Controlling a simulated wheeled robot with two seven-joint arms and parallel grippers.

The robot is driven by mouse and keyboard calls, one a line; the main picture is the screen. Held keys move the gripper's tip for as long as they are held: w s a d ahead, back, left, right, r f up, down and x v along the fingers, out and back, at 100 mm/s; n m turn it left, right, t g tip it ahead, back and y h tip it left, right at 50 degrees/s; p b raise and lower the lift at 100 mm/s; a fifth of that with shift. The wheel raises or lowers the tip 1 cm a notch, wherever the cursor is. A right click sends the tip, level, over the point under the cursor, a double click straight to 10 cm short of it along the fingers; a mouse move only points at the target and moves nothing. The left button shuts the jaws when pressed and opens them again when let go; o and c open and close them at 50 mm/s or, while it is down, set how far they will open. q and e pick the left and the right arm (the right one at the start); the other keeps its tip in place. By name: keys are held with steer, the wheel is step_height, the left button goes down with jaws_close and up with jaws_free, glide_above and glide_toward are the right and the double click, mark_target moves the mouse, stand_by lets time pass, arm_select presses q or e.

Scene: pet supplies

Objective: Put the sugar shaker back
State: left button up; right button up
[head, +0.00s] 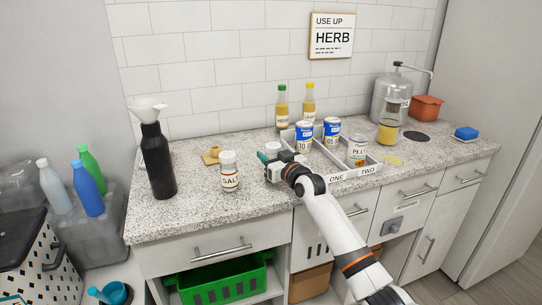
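No label that reads sugar is legible. A white-capped glass shaker (229,172) marked "SAL" stands upright on the counter, left of my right gripper. A glass container with yellowish contents (388,130) stands at the right; I cannot tell if it is the sugar shaker. My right gripper (265,160) is low over the counter, just left of the divided tray, apart from the salt shaker. Its fingers are small and partly hidden, so open or shut is unclear. A white round item (273,147) shows just behind it. My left gripper is not in view.
The grey divided tray (337,178), labelled "ONE" and "TWO", holds two blue-white cans (304,138) and a "PLU" jar (357,149). Two bottles (281,110) stand behind. A black funnel-topped bottle (157,160) stands left. A yellow disc (393,161) and dark disc (416,136) lie right.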

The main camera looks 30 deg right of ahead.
steer(key=o, duration=0.4)
steer(key=shift+r, duration=0.1)
steer(key=s, duration=1.2)
steer(key=shift+a, duration=0.25)
